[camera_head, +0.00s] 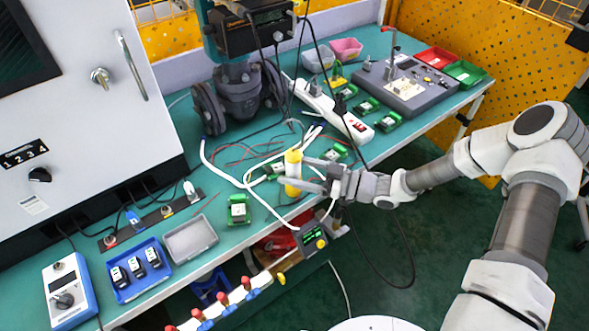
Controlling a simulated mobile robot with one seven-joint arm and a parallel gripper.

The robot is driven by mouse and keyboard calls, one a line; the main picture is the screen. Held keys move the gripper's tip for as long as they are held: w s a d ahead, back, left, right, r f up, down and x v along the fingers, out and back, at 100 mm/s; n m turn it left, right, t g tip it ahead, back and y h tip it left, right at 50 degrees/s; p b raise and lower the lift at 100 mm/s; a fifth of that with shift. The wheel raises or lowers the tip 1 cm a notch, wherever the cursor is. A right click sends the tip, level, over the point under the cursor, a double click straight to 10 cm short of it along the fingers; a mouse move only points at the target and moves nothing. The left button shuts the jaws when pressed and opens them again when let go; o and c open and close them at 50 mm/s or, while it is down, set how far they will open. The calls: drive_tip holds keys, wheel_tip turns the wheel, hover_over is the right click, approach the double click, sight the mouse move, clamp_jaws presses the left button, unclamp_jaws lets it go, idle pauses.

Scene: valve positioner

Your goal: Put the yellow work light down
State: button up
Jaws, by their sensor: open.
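The yellow work light (293,174) is an upright cylinder with a pale band around its middle. It appears to stand on the teal bench top (262,206), near the front edge; its exact contact with the bench is hard to make out. My gripper (308,173) reaches in from the right at the height of the light. Its jaws are open, with the fingertips close beside the light. I cannot tell whether a finger touches it.
White tubing (226,176) and thin wires lie loose around the light. A green module (238,210) sits to its front left. A white power strip (340,112) and a dark valve (240,92) stand behind. A small display box (311,238) hangs at the bench's front edge.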

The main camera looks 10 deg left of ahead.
drive_tip(key=d, duration=1.2)
drive_tip(key=w+d+r+m+t+h, duration=0.3)
drive_tip(key=w+d+r+t+h, duration=0.25)
drive_tip(key=w+h, duration=0.45)
drive_tip(key=s+d+r+m+t+h, duration=0.25)
drive_tip(key=d+r+m+h, duration=0.45)
drive_tip(key=d+r, duration=0.45)
drive_tip(key=s+d+r+m+g+h, duration=0.1)
drive_tip(key=s+d+r+m+h, duration=0.2)
drive_tip(key=s+r, duration=0.6)
drive_tip(key=s+a+r+m+g+y+p, duration=0.1)
drive_tip(key=s+a+m, duration=0.1)
drive_tip(key=s, duration=0.7)
drive_tip(key=s+a+r+m+g+y+p, duration=0.1)
drive_tip(key=s+a, duration=0.3)
drive_tip(key=s, duration=0.5)
drive_tip(key=shift+m+g+p, duration=0.5)
drive_tip(key=shift+p, duration=0.15)
